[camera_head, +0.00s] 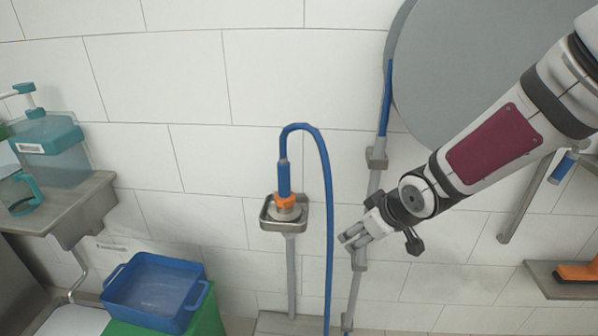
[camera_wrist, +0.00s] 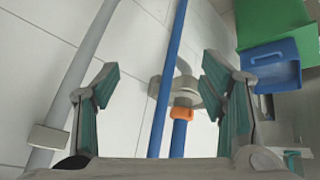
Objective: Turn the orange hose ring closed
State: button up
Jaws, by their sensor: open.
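The orange hose ring (camera_head: 286,201) sits around the lower end of the blue hose fitting (camera_head: 284,178), just above a small metal tray (camera_head: 268,222) on a post. My gripper (camera_head: 352,239) is right of the ring and slightly lower in the head view, apart from it. In the wrist view my gripper (camera_wrist: 160,72) is open and empty, its two fingers wide apart. The orange ring (camera_wrist: 182,113) shows between them, nearer the right finger, with the grey metal piece (camera_wrist: 184,92) beyond it. Whether the ring is turned open or closed cannot be told.
The blue hose (camera_head: 327,220) loops over and hangs between the ring and my gripper; it also crosses the wrist view (camera_wrist: 168,75). A grey pipe (camera_head: 357,285) runs near my fingertips. A blue basin (camera_head: 152,292) stands lower left, and a shelf (camera_head: 70,208) holds teal-topped containers.

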jog(key=w+a+f+t+y, duration=0.1)
jog(key=w+a+y, duration=0.2)
jog(key=w+a, duration=0.15)
jog(key=t+y, duration=0.2)
jog(key=y, duration=0.2)
send_near(288, 197)
jog(key=shift+n, duration=0.4)
jog(key=b+x, duration=0.4)
jog(key=x, duration=0.7)
jog(key=shift+w+a+f, duration=0.1)
jog(key=shift+w+a, duration=0.05)
jog(key=shift+w, duration=0.2)
jog(key=c, duration=1.2)
jog(key=shift+a, duration=0.1)
